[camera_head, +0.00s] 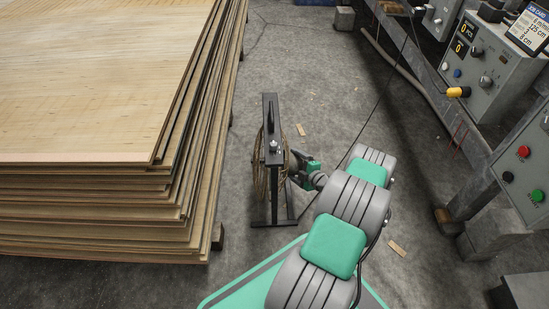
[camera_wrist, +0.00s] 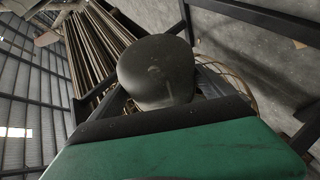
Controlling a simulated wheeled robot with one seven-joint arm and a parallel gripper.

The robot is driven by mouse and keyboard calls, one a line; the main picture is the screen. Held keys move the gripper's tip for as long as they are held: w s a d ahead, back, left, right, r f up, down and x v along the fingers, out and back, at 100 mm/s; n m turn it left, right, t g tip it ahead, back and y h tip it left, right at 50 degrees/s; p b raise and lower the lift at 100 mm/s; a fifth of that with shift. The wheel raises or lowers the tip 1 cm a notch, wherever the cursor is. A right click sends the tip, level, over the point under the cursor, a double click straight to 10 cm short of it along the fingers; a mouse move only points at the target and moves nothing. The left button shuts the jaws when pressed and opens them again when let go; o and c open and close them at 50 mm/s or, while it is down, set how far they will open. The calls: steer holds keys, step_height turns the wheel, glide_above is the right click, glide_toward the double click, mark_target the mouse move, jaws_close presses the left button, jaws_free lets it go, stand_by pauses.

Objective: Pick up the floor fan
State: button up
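The floor fan (camera_head: 271,134) stands upright on the concrete floor in the middle of the head view, seen from above and nearly edge on. It has a black frame, splayed feet and a round tan wire guard. My gripper (camera_head: 299,168) is at the guard's right side, close against the fan's back; its fingertips are hard to make out. In the wrist view a dark grey rounded housing (camera_wrist: 156,72), apparently the fan's motor, is right in front of my green gripper body. Part of the wire guard (camera_wrist: 236,84) shows behind it. Whether the fingers hold the housing is hidden.
A tall stack of veneer sheets (camera_head: 90,100) fills the left, close to the fan. Grey machine cabinets with buttons (camera_head: 478,60) line the right. A thin dark cable (camera_head: 378,100) crosses the floor. Small wood scraps (camera_head: 300,130) lie about. Floor beyond the fan is mostly clear.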

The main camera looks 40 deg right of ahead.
steer(key=c, duration=1.5)
steer(key=shift+r, duration=0.15)
steer(key=shift+c, duration=0.4)
